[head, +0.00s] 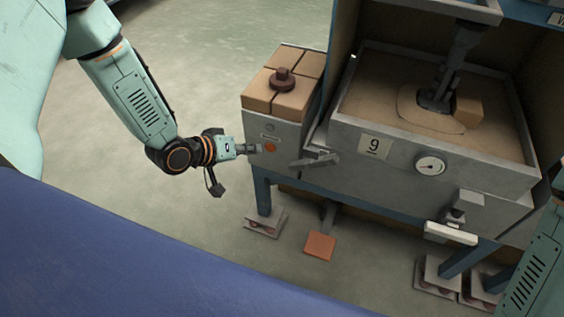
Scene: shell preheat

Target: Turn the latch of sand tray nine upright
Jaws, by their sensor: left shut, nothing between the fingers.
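Sand tray nine (400,155) is a grey metal box of sand with a "9" plate (374,146) on its front. A grey lever (315,160), which looks like its latch, lies nearly flat at the tray's front left corner, not upright. My left gripper (256,149) is shut and empty. It points right, in front of the small cabinet, and shows a gap to the lever's left end. My right gripper is out of view; only part of my right arm shows at the lower right edge.
A gauge (430,165) and a white handle (450,233) are on the tray side. An orange pedal (320,246) is below. Floor at left is clear.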

